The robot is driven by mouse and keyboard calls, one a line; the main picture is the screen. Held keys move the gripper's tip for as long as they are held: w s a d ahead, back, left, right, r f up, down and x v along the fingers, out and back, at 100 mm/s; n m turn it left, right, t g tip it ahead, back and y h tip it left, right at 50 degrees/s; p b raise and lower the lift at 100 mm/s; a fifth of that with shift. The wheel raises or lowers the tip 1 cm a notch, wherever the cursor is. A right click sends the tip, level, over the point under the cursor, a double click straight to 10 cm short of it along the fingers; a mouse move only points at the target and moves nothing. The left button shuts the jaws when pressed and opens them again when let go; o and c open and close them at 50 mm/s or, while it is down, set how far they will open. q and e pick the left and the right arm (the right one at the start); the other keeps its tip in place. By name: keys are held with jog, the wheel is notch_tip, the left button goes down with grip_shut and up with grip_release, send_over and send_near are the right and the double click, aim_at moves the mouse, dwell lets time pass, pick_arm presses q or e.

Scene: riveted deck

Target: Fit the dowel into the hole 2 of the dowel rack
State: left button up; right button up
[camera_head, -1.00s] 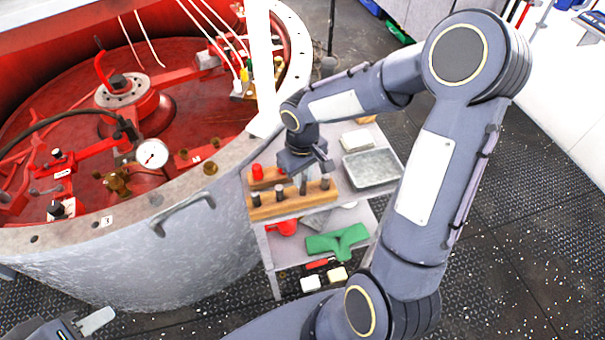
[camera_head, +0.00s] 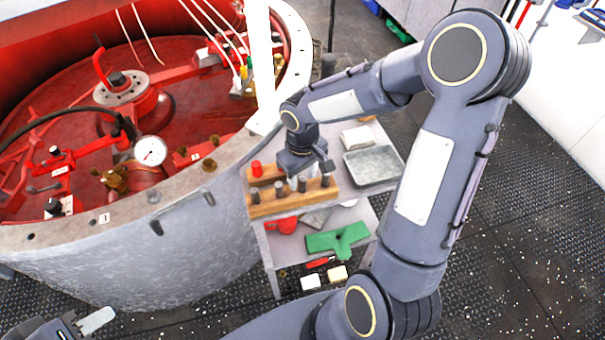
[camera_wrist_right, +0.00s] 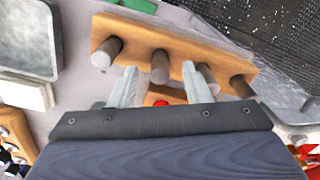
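The dowel rack (camera_head: 268,208) is a wooden block on a trolley top, holding a row of dark grey dowels. It also shows in the right wrist view (camera_wrist_right: 190,47). My right gripper (camera_head: 302,178) is over the rack, pointing down. In the right wrist view its two pale fingers (camera_wrist_right: 160,84) are apart, with a gap on each side of one dowel (camera_wrist_right: 160,65). That dowel appears to stand in the rack, second from the right in the head view (camera_head: 302,186). Hole numbers cannot be read. My left gripper (camera_head: 88,324) is partly visible at the bottom left, away from the rack.
A second wooden block with a red peg (camera_head: 257,168) stands behind the rack. A grey metal tray (camera_head: 374,165) and a pale box (camera_head: 358,136) are right of it. The large round vessel (camera_head: 180,235) stands close on the left. A green part (camera_head: 338,239) lies on the shelf below.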

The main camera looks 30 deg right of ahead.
jog(key=shift+r, duration=0.1)
notch_tip(320, 180, up, 7)
jog(key=shift+r, duration=0.35)
dwell(0.4)
jog(key=shift+s, duration=0.1)
jog(key=s+a+r+m+t+y, duration=0.1)
jog(key=s+a+r+t+y, duration=0.1)
jog(key=s, duration=0.6)
jog(key=s+a+r+m+t+y, duration=0.1)
jog(key=s+a+r+m+t, duration=0.1)
jog(key=s, duration=0.6)
jog(key=shift+s+r+m+t+y, duration=0.35)
jog(key=shift+r+t, duration=0.2)
jog(key=shift+t, duration=0.25)
dwell(0.3)
